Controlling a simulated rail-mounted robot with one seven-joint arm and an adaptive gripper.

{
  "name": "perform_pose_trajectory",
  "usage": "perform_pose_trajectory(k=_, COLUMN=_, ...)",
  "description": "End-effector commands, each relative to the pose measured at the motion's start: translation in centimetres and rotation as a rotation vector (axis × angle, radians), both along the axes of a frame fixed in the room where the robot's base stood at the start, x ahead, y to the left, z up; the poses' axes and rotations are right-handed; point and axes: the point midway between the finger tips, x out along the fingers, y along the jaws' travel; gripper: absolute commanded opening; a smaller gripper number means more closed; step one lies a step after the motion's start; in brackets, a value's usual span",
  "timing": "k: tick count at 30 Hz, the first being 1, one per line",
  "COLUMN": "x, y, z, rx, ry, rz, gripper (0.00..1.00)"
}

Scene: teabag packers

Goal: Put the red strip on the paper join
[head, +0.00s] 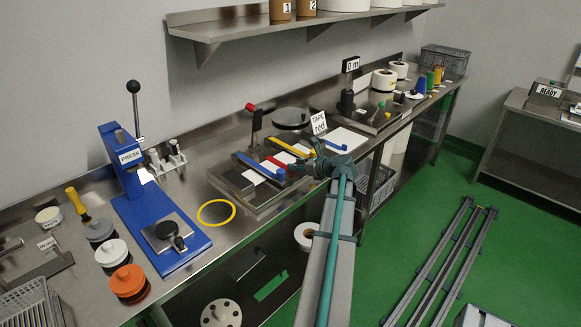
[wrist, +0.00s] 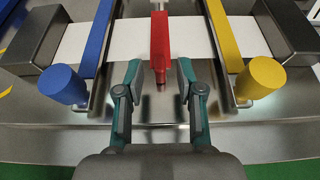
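The red strip (wrist: 160,42) stands out in the middle of the wrist view, its near end toward me; it also shows as a small red bar in the head view (head: 275,163). White paper (wrist: 127,41) runs crosswise behind and beside it. I cannot make out the join in the paper. My gripper (wrist: 160,75) is open, one finger on each side of the red strip's near end, with gaps on both sides. In the head view my gripper (head: 322,163) is at the front of the splicing fixture (head: 262,207), its fingers hard to see.
A blue clamp arm (wrist: 95,40) with a round knob is on the left and a yellow one (wrist: 228,38) on the right. Dark blocks flank the paper. The "TAPE red" sign (head: 318,123) stands behind my gripper. A blue press (head: 150,205) and yellow ring (head: 216,222) are left.

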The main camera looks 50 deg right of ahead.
Motion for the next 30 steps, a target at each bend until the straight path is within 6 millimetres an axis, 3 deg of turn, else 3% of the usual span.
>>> perform_pose_trajectory(k=6, x=-3.9, y=0.7, z=1.4, rx=-0.001, ry=0.000, rz=-0.002, gripper=0.37)
perform_pose_trajectory(k=12, x=-5.9, y=0.9, z=2.4, rx=0.001, ry=0.000, rz=0.000, gripper=0.37)
perform_pose_trajectory(k=30, x=-6.5, y=0.7, z=2.4, rx=0.003, ry=0.001, rz=-0.004, gripper=0.37)
